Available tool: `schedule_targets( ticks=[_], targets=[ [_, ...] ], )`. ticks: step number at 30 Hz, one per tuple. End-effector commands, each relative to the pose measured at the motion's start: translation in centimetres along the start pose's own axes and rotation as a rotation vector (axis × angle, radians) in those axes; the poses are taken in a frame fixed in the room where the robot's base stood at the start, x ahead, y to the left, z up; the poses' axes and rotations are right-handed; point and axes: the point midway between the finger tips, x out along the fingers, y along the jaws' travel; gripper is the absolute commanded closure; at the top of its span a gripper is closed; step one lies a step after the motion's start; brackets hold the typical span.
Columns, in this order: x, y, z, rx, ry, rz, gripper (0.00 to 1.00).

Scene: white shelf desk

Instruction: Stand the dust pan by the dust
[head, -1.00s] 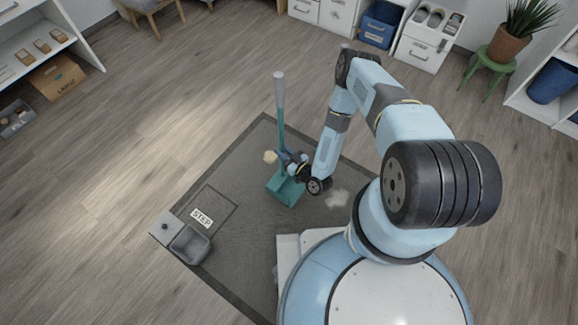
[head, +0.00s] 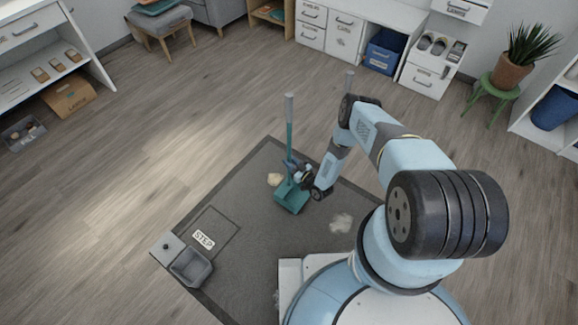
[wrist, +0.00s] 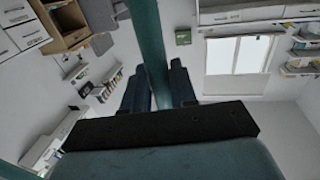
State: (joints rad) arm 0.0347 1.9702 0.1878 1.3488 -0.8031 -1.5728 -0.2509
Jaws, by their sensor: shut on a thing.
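The dust pan (head: 291,200) is teal, with a wide scoop at the bottom and a long, grey-topped handle. It stands nearly upright over the dark mat. Whether its scoop touches the mat is hard to tell. My gripper (head: 296,172) is shut on the handle low down, just above the scoop. In the wrist view the teal handle (wrist: 149,45) runs between the two dark fingers of my gripper (wrist: 158,88). A beige dust clump (head: 275,180) lies just left of the scoop. A paler dust patch (head: 341,222) lies to its right, near my base.
The dark mat (head: 240,258) covers the floor around my base. A grey step bin (head: 191,268) stands at its left edge beside a STEP label (head: 203,239). Wooden floor beyond is open. A desk, drawers, a blue box (head: 385,52) and a plant (head: 515,62) are farther back.

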Motion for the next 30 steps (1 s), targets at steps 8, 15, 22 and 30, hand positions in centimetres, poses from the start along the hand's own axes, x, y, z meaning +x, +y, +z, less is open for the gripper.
schedule_targets(
  ticks=[8,15,22,30],
  targets=[
    [0.3,0.2,2.5,-0.001,0.000,-0.001,1.00],
    [0.3,0.3,3.5,-0.001,0.000,-0.001,1.00],
    [0.2,0.2,3.6,-0.001,-0.002,-0.001,0.72],
    [0.2,0.3,3.6,0.000,-0.002,0.000,0.47]
  ],
)
